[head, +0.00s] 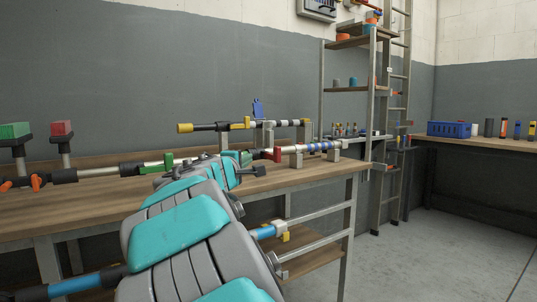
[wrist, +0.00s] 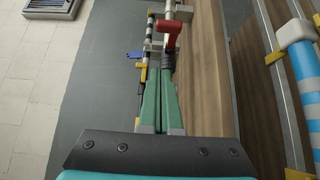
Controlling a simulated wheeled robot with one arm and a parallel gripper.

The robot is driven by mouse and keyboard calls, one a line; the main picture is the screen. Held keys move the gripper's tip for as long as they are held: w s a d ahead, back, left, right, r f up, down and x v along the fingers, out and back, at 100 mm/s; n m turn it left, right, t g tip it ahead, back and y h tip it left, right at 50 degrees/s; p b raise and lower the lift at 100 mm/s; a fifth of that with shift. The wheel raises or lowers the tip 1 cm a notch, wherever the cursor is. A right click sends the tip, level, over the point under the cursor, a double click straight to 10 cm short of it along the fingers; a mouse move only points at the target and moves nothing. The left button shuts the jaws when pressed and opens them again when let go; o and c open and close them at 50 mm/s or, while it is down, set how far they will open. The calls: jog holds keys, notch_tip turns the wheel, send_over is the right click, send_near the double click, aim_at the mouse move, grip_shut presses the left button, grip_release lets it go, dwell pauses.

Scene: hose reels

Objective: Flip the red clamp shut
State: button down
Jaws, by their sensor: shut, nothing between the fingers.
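The red clamp (head: 277,153) sits at the left end of a pipe with blue and white bands on the workbench. In the wrist view the red clamp (wrist: 171,33) is just ahead of the fingertips, with one part jutting sideways from the pipe line. I cannot tell clearly how far its lever stands open. My gripper (head: 246,158) is to the left of it, partly hidden by my arm. In the wrist view my gripper (wrist: 162,75) has its green fingers together and empty. A dark ribbed hose part lies at the tips; whether they touch it is unclear.
Behind runs another pipe with a yellow clamp (head: 247,123) and a raised blue lever (head: 257,108). A green clamp (head: 169,161) is to the left on the bench (head: 310,176). A blue-striped pipe (wrist: 297,38) lies lower. Shelves stand at the right; the floor there is clear.

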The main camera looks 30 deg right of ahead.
jog(key=shift+d, duration=0.1)
jog(key=s+d+p+x, duration=0.1)
jog(key=s+p+x, duration=0.1)
jog(key=x, duration=1)
jog(key=shift+w+d, duration=0.15)
jog(key=shift+d, duration=0.5)
jog(key=shift+f, duration=0.1)
